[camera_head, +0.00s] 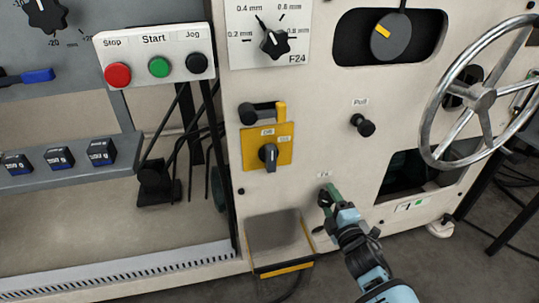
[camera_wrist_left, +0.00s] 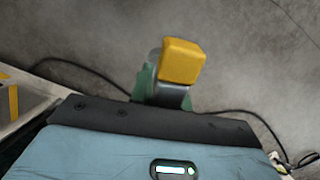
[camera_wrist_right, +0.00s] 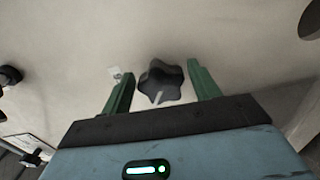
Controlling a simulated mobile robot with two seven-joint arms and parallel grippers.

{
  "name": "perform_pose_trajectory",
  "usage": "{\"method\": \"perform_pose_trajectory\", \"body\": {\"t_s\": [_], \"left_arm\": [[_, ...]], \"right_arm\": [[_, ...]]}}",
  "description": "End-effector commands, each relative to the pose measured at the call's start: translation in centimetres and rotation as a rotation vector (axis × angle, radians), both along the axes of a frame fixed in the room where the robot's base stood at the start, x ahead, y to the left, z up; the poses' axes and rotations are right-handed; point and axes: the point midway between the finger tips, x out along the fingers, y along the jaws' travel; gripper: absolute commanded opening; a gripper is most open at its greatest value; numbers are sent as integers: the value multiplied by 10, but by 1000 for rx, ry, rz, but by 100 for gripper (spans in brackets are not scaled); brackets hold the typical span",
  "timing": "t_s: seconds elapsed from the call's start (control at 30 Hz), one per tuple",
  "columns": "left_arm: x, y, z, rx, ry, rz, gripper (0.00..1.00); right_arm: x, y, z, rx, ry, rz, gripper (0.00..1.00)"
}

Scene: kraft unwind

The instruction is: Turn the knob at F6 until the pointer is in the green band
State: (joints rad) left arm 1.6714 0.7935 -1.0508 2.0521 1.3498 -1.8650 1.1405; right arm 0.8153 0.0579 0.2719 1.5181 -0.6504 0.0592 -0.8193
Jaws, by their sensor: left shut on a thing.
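The F6 knob (camera_head: 324,199) is a small black star knob low on the cream machine front, partly hidden by my right gripper (camera_head: 332,191). In the right wrist view the knob (camera_wrist_right: 160,84) has a pale line on it. My right gripper (camera_wrist_right: 160,70) is open there, one green finger on each side of the knob, with gaps showing. A small white plate with a green band (camera_head: 411,205) sits to the right; its pointer is too small to read. My left gripper (camera_wrist_left: 165,90) shows only in the left wrist view, shut on a yellow block (camera_wrist_left: 182,62).
A yellow switch plate (camera_head: 282,143) and a Pull knob (camera_head: 363,125) are above. A metal handwheel (camera_head: 482,97) stands out at the right. A tray with a yellow edge (camera_head: 280,242) juts out at the lower left. A cable (camera_wrist_left: 75,72) lies on the floor.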

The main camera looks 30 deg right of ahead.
Motion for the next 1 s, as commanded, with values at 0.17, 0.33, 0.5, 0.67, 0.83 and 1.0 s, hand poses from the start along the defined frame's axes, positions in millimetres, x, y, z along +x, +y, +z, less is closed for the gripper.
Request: {"method": "perform_pose_trajectory", "body": {"t_s": [0.17, 0.33, 0.5, 0.67, 0.83, 1.0], "left_arm": [[0, 0, 0, 0, -1, 0, 0], [0, 0, 0, 0, -1, 0, 0], [0, 0, 2, 0, -1, 0, 0], [0, 0, 5, 0, -3, 0, 0], [-1, 0, 12, 0, -6, 0, 0], [-1, 0, 20, 0, -11, 0, 0]], "right_arm": [[0, 0, 0, 0, 0, 0, 37], [0, 0, 0, 1, 0, 0, 25], [0, 0, 0, 22, -5, 0, 26], [0, 1, 0, 82, -21, 1, 26], [0, 1, 0, 198, -47, 1, 26], [0, 1, -1, 348, -83, 1, 26]]}}
